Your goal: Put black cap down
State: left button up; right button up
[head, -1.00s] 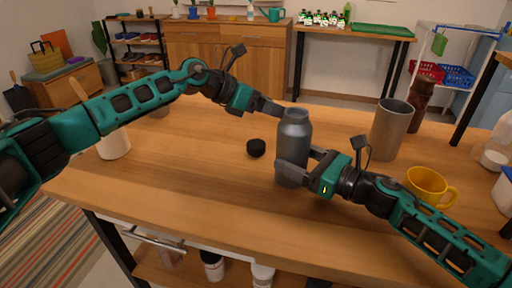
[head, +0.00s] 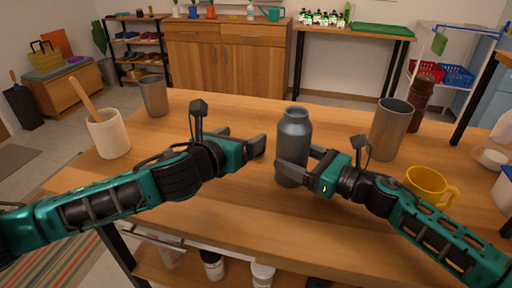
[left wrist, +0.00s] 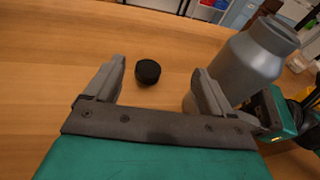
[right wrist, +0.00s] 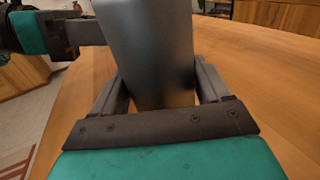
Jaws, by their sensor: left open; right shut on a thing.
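The black cap (left wrist: 148,71) lies on the wooden table in the left wrist view, ahead of the spread fingers of my left gripper (head: 243,139). In the head view my left gripper hides the cap. The left gripper is open and empty. It is low over the table, left of the grey bottle (head: 294,142). My right gripper (head: 300,165) is shut on the bottle's body. The bottle stands upright with its neck bare; it also shows in the left wrist view (left wrist: 245,62) and between the right fingers in the right wrist view (right wrist: 150,50).
A cream crock (head: 108,136) with a wooden utensil and a grey cup (head: 154,96) stand at left. A tall grey cup (head: 390,128), a brown mill (head: 419,106) and a yellow mug (head: 427,186) stand at right. The table's middle back is clear.

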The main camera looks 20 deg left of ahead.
pick_arm(q)
jog(key=shift+s+a+f+g+y, duration=0.15)
jog(key=shift+s+f+g+y, duration=0.25)
jog(key=shift+s+f+g, duration=0.5)
jog(key=shift+s+f, duration=0.3)
jog(key=shift+f, duration=0.05)
send_over(247, 169)
notch_tip(247, 169, down, 2)
jog(key=shift+s+f, duration=0.1)
jog(key=shift+a+f+x, duration=0.1)
jog(key=shift+a+x, duration=0.05)
jog(key=shift+x, duration=0.8)
jog(key=shift+a+f+x, duration=0.1)
jog(key=shift+a+x, duration=0.05)
jog(key=shift+x, duration=0.85)
jog(key=shift+a+x, duration=0.15)
jog(key=shift+x, duration=0.8)
jog(key=shift+d, duration=0.1)
jog(key=c, duration=1.2)
